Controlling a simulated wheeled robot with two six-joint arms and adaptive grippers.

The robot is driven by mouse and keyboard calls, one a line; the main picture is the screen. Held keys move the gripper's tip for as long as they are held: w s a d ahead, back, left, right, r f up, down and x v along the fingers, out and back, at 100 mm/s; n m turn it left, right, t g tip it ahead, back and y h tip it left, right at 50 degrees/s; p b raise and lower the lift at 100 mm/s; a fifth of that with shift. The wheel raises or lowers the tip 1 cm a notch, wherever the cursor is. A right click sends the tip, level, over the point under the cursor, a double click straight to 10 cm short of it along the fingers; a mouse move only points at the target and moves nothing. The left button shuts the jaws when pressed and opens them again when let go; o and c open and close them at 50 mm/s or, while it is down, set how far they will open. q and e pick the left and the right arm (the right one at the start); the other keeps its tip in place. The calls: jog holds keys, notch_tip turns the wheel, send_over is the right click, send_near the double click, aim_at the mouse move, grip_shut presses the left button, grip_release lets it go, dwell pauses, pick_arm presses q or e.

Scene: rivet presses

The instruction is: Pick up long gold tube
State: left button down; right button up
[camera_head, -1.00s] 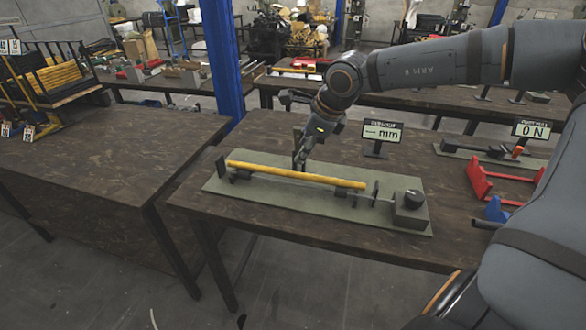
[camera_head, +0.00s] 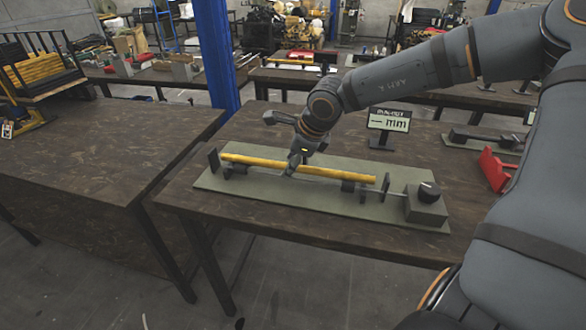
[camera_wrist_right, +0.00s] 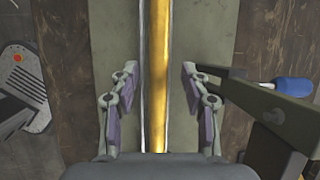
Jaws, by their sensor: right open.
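The long gold tube (camera_head: 335,174) lies level on the small dark supports of a green-grey measuring plate (camera_head: 300,198) on the dark table. It also runs lengthwise through the middle of the right wrist view (camera_wrist_right: 158,80). My right gripper (camera_head: 292,167) is over the tube, left of its middle. In the right wrist view its two fingers (camera_wrist_right: 160,68) are open, one on each side of the tube, with visible gaps between. Whether the fingertips reach down beside the tube is hard to tell. My left gripper is not in view.
A dark end stop (camera_head: 213,160) stands at the tube's left end, and a gauge block (camera_head: 427,204) sits beyond its right end. A display reading "-- mm" (camera_head: 389,121) stands behind the plate. A red holder (camera_head: 494,170) is at right. Another table is at left.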

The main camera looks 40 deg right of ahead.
jog(key=shift+s+r, duration=0.15)
jog(key=shift+s, duration=0.05)
jog(key=shift+a, duration=0.1)
jog(key=shift+c, duration=0.8)
jog(key=shift+w, duration=0.15)
jog(key=c, duration=0.5)
grip_shut()
